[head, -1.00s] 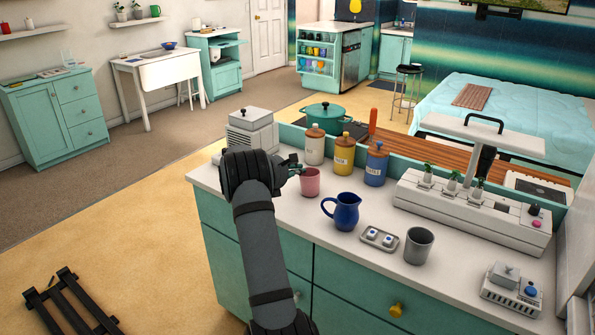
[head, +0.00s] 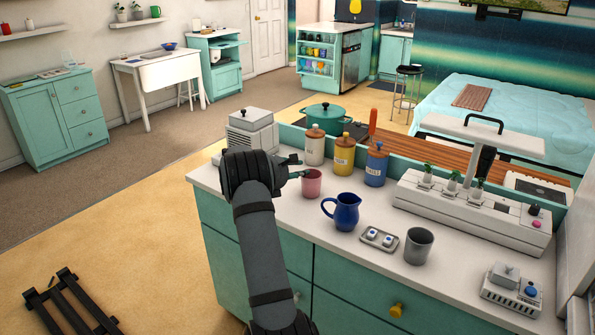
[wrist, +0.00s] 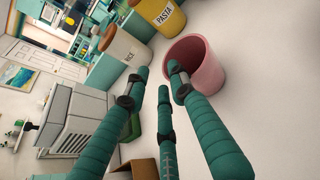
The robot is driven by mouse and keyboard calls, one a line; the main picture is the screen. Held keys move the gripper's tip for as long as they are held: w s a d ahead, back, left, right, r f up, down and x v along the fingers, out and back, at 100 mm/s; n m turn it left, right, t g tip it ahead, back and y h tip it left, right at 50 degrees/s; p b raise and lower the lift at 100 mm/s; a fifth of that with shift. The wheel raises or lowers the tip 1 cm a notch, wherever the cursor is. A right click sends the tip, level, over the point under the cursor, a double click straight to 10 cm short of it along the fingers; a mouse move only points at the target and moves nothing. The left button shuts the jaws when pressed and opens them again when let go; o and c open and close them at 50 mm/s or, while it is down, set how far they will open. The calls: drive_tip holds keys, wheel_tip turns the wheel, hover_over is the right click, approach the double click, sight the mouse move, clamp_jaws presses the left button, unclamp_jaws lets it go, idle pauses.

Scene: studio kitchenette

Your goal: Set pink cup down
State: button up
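The pink cup (head: 311,185) stands upright on the white counter (head: 300,222), near its back left part. My gripper (head: 300,168) is at the cup's left, close to its rim. In the wrist view the cup (wrist: 206,68) lies past the fingertips, right of centre, with its mouth visible. The teal fingers of my gripper (wrist: 160,75) have gaps between their tips and hold nothing between them. The right finger overlaps the cup's near side; I cannot tell whether it touches.
White, yellow and blue canisters (head: 344,156) stand behind the cup. A blue pitcher (head: 345,213) is to its right, then a small tray (head: 379,239) and a grey cup (head: 418,246). A grey-white appliance (head: 252,128) stands behind my gripper. Bare counter lies in front of the cup.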

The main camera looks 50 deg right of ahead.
drive_tip(key=b+v, duration=0.1)
drive_tip(key=v, duration=1.1)
drive_tip(key=shift+w, duration=0.1)
